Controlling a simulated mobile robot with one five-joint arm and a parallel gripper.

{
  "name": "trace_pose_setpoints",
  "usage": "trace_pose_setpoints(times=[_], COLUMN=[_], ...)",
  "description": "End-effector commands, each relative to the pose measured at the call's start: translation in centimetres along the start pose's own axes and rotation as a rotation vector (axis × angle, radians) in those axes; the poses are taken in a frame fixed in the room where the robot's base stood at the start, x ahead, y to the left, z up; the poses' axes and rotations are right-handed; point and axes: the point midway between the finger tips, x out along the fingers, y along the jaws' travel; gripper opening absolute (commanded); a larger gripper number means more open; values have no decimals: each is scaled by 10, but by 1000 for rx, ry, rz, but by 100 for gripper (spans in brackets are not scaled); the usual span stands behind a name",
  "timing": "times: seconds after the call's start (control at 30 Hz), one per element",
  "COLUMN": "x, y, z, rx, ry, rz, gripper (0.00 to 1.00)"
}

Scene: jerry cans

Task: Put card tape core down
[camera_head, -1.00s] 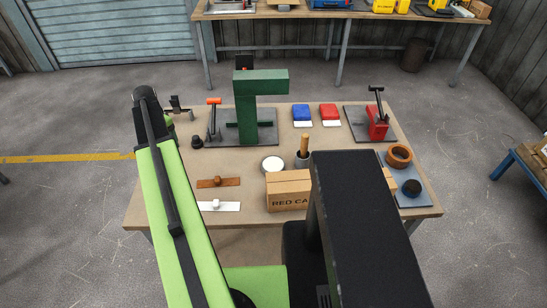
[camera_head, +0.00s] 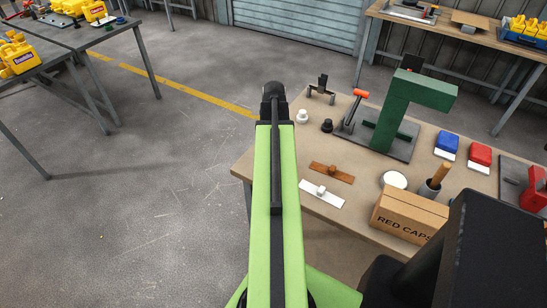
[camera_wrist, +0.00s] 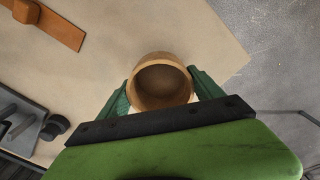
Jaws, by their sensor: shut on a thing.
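The card tape core (camera_wrist: 160,82) is a short tan-brown ring, seen in the wrist view with its round opening facing the camera. My gripper (camera_wrist: 160,90) has its green fingers closed on either side of it. Bare tan tabletop (camera_wrist: 150,25) shows around the core, with the table edge and grey floor to the right. I cannot tell whether the core touches the table. In the head view the arm hides both gripper and core.
A brown strip with a knob (camera_head: 331,173) and a white strip (camera_head: 321,194) lie near the front left of the table. A dark plate carries a green stand (camera_head: 400,110). A RED CAPS box (camera_head: 405,212) stands at right.

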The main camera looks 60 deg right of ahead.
Motion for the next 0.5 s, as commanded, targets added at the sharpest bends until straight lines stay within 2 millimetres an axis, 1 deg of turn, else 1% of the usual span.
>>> trace_pose_setpoints(times=[0.2,0.23,0.5], x=[38,42,39], y=[1,1,1], z=[0,0,0], rx=[0,0,0], ry=[0,0,0], rz=[0,0,0], gripper=[27,27,27])
